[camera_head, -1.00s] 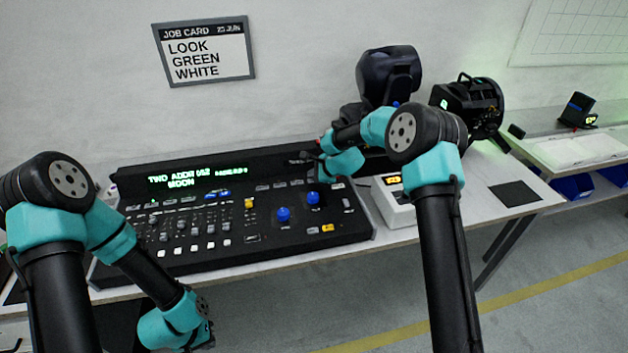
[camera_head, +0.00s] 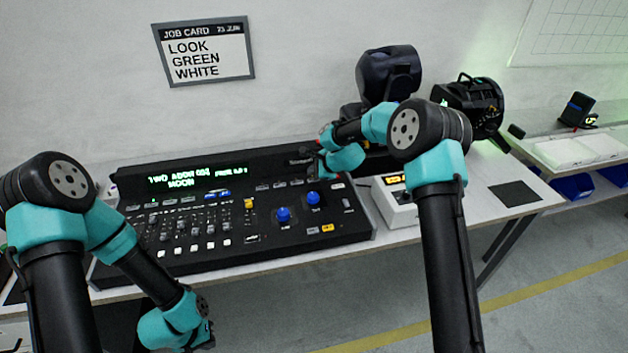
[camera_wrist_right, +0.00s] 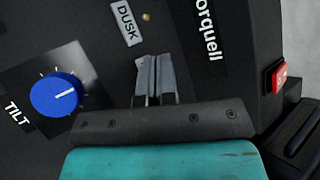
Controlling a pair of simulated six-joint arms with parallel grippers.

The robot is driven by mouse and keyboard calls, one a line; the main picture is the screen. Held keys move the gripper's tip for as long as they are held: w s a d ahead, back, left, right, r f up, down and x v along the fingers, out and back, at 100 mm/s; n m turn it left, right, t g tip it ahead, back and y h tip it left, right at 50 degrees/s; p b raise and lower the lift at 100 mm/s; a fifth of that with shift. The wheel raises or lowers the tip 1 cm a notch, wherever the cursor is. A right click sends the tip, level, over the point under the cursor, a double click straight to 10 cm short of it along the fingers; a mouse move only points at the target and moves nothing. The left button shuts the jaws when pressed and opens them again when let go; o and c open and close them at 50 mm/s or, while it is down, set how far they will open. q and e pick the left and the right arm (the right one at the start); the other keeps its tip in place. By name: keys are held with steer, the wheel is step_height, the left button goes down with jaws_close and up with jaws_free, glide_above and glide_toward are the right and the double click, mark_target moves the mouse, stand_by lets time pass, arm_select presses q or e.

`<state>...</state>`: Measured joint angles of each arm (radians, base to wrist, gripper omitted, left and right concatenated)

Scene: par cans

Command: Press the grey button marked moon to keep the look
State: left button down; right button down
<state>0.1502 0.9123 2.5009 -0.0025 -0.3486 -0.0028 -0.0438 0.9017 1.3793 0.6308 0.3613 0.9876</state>
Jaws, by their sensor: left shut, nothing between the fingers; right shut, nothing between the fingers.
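The black control console (camera_head: 160,258) lies on the table, with a lit green display (camera_head: 187,178) whose second line reads MOON. A row of small grey keys (camera_head: 280,184) sits below the display. In the right wrist view a grey key marked DUSK (camera_wrist_right: 127,24) is just left of my right gripper (camera_wrist_right: 153,62), whose fingers are together and empty, over the console face. No key marked moon is readable; the fingers cover the spot beside DUSK. In the head view my right gripper (camera_head: 320,170) is at the console's upper right. My left gripper (camera_head: 205,340) is low in front of the table, its fingers barely visible.
A blue TILT knob (camera_wrist_right: 57,94) and a red switch (camera_wrist_right: 279,77) flank my right gripper. A white box (camera_head: 398,210) with an orange display stands right of the console. Black lamps (camera_head: 388,75) stand behind. A job card (camera_head: 204,52) hangs on the wall.

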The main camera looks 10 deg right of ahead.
mark_target(314, 181)
steer(key=shift+r, duration=2.45)
